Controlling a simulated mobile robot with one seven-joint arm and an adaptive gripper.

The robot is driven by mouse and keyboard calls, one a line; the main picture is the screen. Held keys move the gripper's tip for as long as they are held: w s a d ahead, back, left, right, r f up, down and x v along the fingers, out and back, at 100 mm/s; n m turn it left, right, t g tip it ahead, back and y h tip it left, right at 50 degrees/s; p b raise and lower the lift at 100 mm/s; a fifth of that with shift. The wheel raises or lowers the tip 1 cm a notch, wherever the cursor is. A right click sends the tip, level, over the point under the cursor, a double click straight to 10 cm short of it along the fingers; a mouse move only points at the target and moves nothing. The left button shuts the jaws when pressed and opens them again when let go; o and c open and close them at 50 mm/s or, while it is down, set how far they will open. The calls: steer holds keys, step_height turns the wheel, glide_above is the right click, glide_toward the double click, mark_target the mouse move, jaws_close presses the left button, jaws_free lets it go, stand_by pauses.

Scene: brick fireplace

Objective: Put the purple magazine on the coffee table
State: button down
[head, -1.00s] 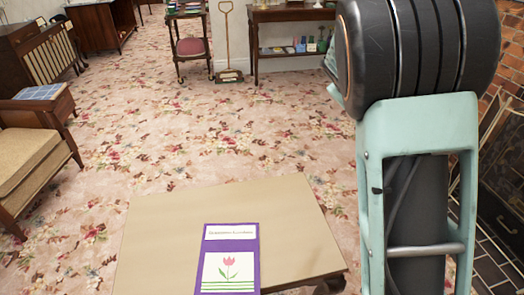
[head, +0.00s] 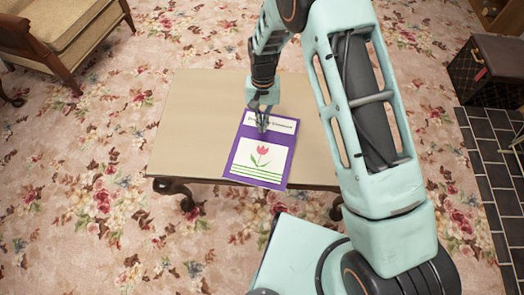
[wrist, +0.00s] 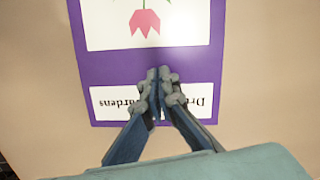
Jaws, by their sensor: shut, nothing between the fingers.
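The purple magazine (head: 261,151) lies flat on the coffee table (head: 200,130), with a white panel, a pink tulip and green lines on its cover. Its lower end reaches the table's near edge in the head view. My gripper (head: 262,128) is over the magazine's title end, fingers pointing down. In the wrist view my gripper (wrist: 158,76) is shut and empty, its fingertips in front of the purple magazine (wrist: 75,45) and partly hiding the title. I cannot tell whether the fingertips touch the cover.
A wooden armchair (head: 70,40) stands at the upper left. A dark chest (head: 488,68) and dark floor tiles (head: 490,150) are at the right. Patterned carpet (head: 90,160) around the table's left side is clear. The tabletop left of the magazine is bare.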

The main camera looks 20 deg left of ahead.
mark_target(263, 142)
steer(key=s+d, duration=0.1)
steer(key=s, duration=0.2)
steer(key=s+d, duration=0.1)
steer(key=s, duration=0.2)
steer(key=s+d+b, duration=0.1)
steer(key=s, duration=0.2)
steer(key=shift+d, duration=0.1)
steer(key=shift+s+d+f, duration=0.1)
steer(key=shift+s+f, duration=0.05)
steer(key=shift+f, duration=0.15)
steer(key=shift+f+b, duration=0.45)
steer(key=shift+f, duration=0.05)
steer(key=w, duration=0.2)
steer(key=w+a, duration=0.1)
steer(key=w, duration=0.1)
steer(key=w+a, duration=0.1)
steer(key=shift+w, duration=0.4)
